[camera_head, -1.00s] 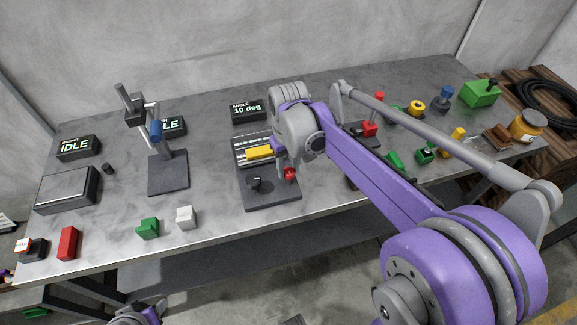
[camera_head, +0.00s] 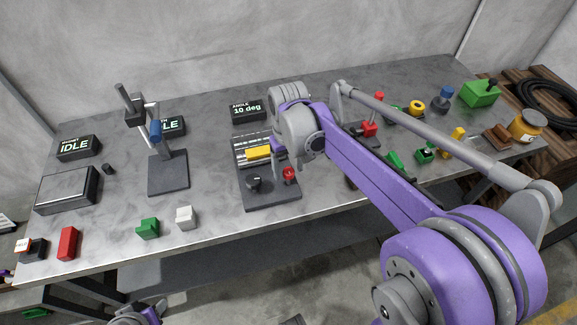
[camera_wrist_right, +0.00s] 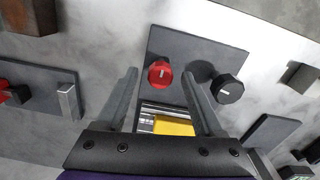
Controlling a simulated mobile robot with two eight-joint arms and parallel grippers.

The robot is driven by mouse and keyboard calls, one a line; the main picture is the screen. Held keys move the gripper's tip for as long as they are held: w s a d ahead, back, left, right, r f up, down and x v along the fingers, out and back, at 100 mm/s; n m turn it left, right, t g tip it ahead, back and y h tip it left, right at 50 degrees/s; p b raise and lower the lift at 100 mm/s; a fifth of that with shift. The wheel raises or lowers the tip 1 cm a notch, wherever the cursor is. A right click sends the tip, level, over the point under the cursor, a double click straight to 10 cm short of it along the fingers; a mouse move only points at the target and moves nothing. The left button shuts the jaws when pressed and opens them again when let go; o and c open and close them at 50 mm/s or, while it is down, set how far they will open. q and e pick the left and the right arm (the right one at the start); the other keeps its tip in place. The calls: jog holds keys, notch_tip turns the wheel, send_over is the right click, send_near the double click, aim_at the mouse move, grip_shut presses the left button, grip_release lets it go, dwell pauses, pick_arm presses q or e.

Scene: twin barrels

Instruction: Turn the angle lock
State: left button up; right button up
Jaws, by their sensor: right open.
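The angle fixture has a dark base plate (camera_head: 270,203) on the bench, with a red knob (camera_head: 289,174) and a black knob (camera_head: 254,184) near its front. A yellow block (camera_head: 258,153) lies across its silver rails. The display (camera_head: 248,110) behind reads "ANGLE 10 deg". In the right wrist view the red knob (camera_wrist_right: 160,74) and black knob (camera_wrist_right: 228,89) each bear a white mark. My right gripper (camera_wrist_right: 160,75) is open and empty, its fingers appearing either side of the red knob, apart from it. In the head view my wrist mostly hides them. My left jaws are out of view.
To the left stand a post fixture (camera_head: 168,172) with a blue part, a grey box (camera_head: 67,190), and red (camera_head: 68,243), green (camera_head: 148,228) and white (camera_head: 186,217) blocks. Several coloured fixtures stand to the right, partly behind my arm. The bench front-centre is clear.

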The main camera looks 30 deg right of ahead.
aim_at(289, 171)
notch_tip(289, 171, up, 11)
jog(key=shift+p, duration=0.45)
jog(key=shift+f, duration=0.15)
jog(key=s+a+f+t, duration=0.2)
jog(key=s+a+f, duration=0.1)
jog(key=s+f, duration=0.3)
jog(key=s+a+f+n+t+p, duration=0.1)
jog(key=s+a+f+t, duration=0.2)
jog(key=s, duration=0.5)
notch_tip(289, 171, down, 3)
jog(key=shift+s+a+r, duration=0.1)
jog(key=shift+s+a, duration=0.3)
jog(key=shift+a, duration=0.05)
